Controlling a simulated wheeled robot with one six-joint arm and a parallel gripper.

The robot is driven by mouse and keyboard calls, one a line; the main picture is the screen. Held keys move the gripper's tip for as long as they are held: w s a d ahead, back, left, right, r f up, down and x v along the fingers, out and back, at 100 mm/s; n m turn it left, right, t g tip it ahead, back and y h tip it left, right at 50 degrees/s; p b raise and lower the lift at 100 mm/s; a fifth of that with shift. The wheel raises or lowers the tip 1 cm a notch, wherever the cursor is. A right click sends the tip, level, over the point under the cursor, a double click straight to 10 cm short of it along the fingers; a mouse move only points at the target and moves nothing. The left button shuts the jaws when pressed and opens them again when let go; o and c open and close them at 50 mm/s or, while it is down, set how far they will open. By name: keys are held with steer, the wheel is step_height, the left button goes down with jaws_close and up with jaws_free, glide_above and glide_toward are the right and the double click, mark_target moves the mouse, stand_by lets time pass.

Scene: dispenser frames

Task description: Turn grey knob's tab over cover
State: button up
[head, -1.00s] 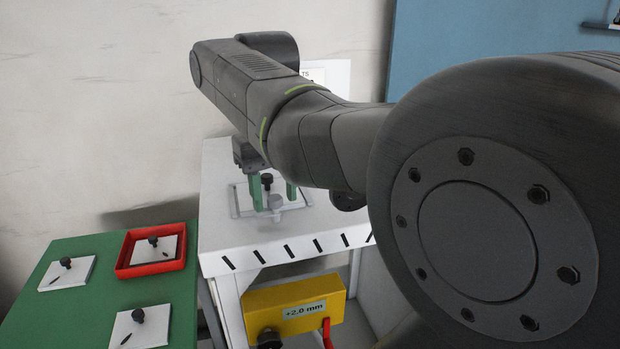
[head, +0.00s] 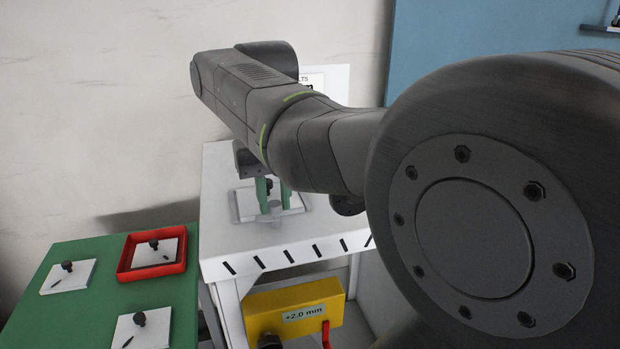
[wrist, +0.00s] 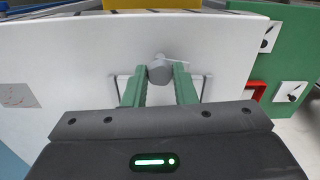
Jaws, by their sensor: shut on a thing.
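The grey knob (wrist: 159,71) stands between my gripper's green fingertips (wrist: 160,82) in the wrist view and fills the gap. In the head view the grey knob (head: 275,208) sits low between the fingers (head: 274,198), which are shut on it. Whether the tab overlaps the cover is unclear.
A green table (head: 95,262) at the left holds a red tray (head: 178,266) and several white plates with black knobs. A yellow box (head: 272,305) marked "+2.0 mm" is below the white table's (head: 222,240) front edge. A wall stands behind.

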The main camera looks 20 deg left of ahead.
mark_target(274, 204)
steer(key=m+p, duration=0.2)
steer(key=m, duration=0.2)
steer(key=shift+r, duration=0.2)
steer(key=m+p, duration=0.2)
steer(key=m, duration=0.2)
steer(key=m+p, duration=0.2)
steer(key=m, duration=0.2)
steer(key=shift+f+m+p, duration=0.1)
steer(key=shift+m+p, duration=0.3)
steer(key=shift+m, duration=1.4)
steer(key=o, duration=1)
steer(key=shift+f, duration=0.1)
step_height(274, 204, up, 14)
steer(key=shift+f+b, duration=0.1)
steer(key=shift+b, duration=0.2)
